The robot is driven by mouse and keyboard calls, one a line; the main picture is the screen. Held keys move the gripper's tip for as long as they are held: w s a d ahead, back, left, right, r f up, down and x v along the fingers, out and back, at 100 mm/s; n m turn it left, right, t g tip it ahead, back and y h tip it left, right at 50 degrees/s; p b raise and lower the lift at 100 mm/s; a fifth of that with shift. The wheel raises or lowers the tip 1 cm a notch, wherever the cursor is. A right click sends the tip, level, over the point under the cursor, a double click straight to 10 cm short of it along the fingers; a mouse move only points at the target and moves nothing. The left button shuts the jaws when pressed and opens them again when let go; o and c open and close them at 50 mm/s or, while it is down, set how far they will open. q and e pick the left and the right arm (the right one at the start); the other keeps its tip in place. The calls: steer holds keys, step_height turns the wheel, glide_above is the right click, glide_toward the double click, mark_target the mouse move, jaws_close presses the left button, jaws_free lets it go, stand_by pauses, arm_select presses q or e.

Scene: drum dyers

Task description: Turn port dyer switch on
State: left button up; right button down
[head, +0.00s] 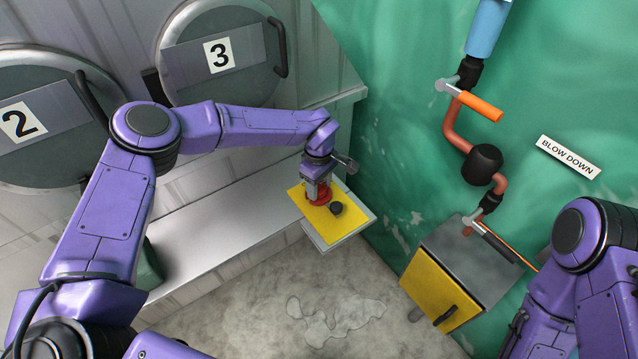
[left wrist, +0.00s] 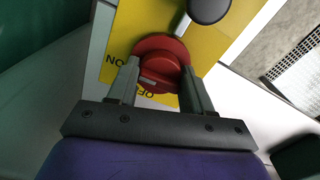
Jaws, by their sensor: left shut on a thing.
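The red rotary switch (head: 319,194) sits on a yellow plate (head: 349,222) on a white box at the end of the ledge. In the left wrist view the red switch (left wrist: 160,62) shows close up, with the letters ON on its left and OFF below it, upside down. My left gripper (head: 318,185) is over the switch, and in the left wrist view its two fingers (left wrist: 163,78) are on either side of the red knob, shut on it. A black knob (head: 336,208) on the same plate also shows in the left wrist view (left wrist: 207,10). My right gripper is out of view.
Round doors marked 2 (head: 20,122) and 3 (head: 219,54) line the left wall. Pipes with an orange lever (head: 481,107), a BLOW DOWN sign (head: 568,157) and a grey box with a yellow door (head: 440,288) are on the right.

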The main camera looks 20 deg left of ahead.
mark_target(319, 185)
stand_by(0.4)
arm_select(q)
steer(key=o, duration=1)
steer(key=shift+r, duration=0.1)
step_height(319, 185, up, 10)
steer(key=b, duration=0.2)
steer(key=shift+f+b, duration=0.2)
steer(key=shift+b, duration=0.15)
steer(key=shift+r, duration=0.4)
